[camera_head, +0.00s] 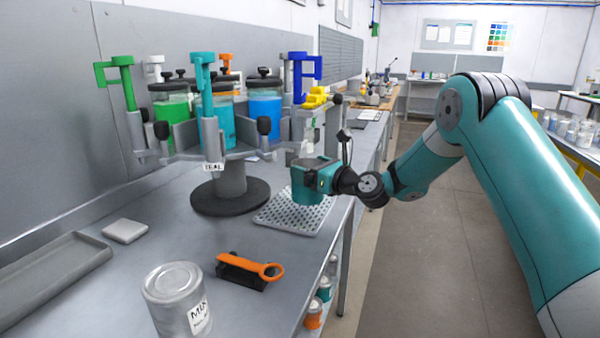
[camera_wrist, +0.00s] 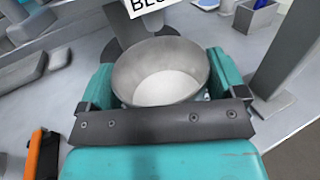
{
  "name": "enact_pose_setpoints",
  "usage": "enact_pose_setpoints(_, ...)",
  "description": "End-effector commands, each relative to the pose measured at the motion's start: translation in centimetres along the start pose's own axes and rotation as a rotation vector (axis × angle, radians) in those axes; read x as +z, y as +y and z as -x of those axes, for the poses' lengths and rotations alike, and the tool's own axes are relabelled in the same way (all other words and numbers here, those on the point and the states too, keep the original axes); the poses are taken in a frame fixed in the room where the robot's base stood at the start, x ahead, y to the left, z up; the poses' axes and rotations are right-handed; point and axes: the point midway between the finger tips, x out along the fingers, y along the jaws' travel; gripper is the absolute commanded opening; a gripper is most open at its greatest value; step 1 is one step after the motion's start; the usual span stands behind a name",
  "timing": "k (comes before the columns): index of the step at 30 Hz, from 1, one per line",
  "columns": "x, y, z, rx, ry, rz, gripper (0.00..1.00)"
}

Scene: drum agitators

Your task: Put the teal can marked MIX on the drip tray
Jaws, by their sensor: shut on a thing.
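My gripper (camera_head: 308,183) is shut around an open grey can (camera_wrist: 135,72) in the wrist view, one teal finger on each side. Its inside is pale at the bottom. I see no mark on it, and in the head view my gripper hides most or all of it. My gripper is over or beside a perforated grey plate (camera_head: 276,221), seemingly the drip tray, on the bench; I cannot tell whether the can touches it. A silver lidded can marked MIX (camera_head: 170,297) stands upright at the bench front, apart from my gripper. I see no teal can marked MIX.
The drum carousel (camera_head: 231,180), with several coloured drums and taps, stands close left of my gripper. A long grey tray (camera_head: 45,280) and a small pale block (camera_head: 124,231) are at left. The bench's right edge is near.

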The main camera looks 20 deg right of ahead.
Motion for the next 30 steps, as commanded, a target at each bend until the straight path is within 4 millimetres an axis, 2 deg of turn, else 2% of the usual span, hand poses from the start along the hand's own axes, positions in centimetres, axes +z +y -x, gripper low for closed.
enact_pose_setpoints(3,0.3,0.0,-2.4,0.002,-0.003,0.001,0.51)
enact_pose_setpoints(7,0.2,0.0,-3.6,0.000,-0.003,0.001,0.51)
enact_pose_setpoints(11,-0.5,-0.1,-3.8,-0.002,0.000,-0.002,0.51)
enact_pose_setpoints(18,-3.4,-0.1,-3.8,-0.001,-0.001,-0.002,0.51)
enact_pose_setpoints(28,-3.8,-0.1,-3.8,-0.001,-0.002,0.000,0.51)
enact_pose_setpoints(29,-3.9,0.0,-3.8,-0.001,0.000,-0.001,0.92)
enact_pose_setpoints(30,-3.8,0.0,-3.8,-0.001,0.000,0.000,1.00)
